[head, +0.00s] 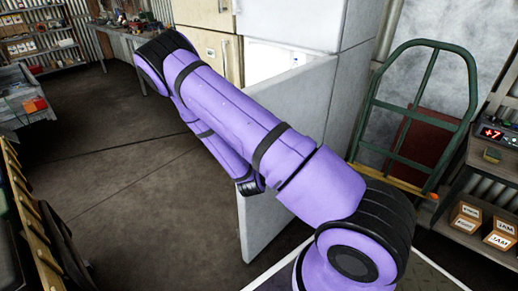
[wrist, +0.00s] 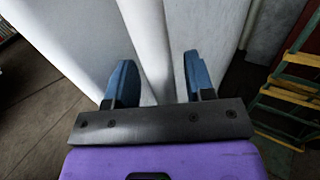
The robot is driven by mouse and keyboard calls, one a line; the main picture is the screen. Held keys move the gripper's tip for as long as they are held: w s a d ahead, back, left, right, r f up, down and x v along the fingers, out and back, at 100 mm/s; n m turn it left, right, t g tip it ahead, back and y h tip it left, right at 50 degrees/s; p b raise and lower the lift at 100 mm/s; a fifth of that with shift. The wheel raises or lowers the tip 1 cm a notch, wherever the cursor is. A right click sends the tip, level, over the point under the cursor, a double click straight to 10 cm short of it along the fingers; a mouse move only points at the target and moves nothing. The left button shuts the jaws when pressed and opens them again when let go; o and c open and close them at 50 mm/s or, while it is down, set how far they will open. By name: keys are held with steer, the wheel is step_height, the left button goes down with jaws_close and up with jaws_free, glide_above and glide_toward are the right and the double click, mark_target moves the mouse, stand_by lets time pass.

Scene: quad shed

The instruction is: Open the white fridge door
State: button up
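The white fridge (head: 352,62) stands at the top middle of the head view. Its lower door (head: 262,222) is swung out toward me, and part of the pale interior (head: 272,58) shows behind it. My purple arm crosses in front of the door and hides much of it. My gripper (wrist: 158,72) shows in the wrist view with its two blue fingers wide apart. White upright surfaces (wrist: 205,35) fill the view ahead, and a rounded white ridge lies between the fingers. I cannot tell whether the fingers touch it. In the head view the fingers are hidden.
A shelf with small boxes (head: 466,214) is at the far right. A cream fridge (head: 216,48) stands left of the white one. Concrete floor (head: 110,150) is open at left.

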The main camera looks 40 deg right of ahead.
steer(key=v, duration=1)
steer(key=shift+s+a, duration=0.2)
steer(key=shift+s, duration=0.1)
steer(key=shift+r, duration=0.1)
steer(key=s+d+r+m+g, duration=0.1)
steer(key=s+r+m+g, duration=0.2)
steer(key=r+m+g, duration=0.3)
steer(key=s+d+r+m+g+h, duration=0.1)
steer(key=s+d+r+m+g, duration=0.2)
steer(key=r+m, duration=0.4)
steer(key=s+r+m+g, duration=0.3)
steer(key=r+m+g, duration=0.25)
steer(key=r, duration=0.25)
steer(key=s+a+r+m+t+y, duration=0.3)
steer(key=s+a+r+m+y, duration=0.1)
steer(key=s+a+r+y, duration=0.2)
steer(key=s+a+r+m+t+y, duration=0.4)
steer(key=s+a+r+y, duration=0.2)
steer(key=r, duration=0.5)
steer(key=shift+a+y, duration=0.5)
steer(key=shift+y, duration=0.4)
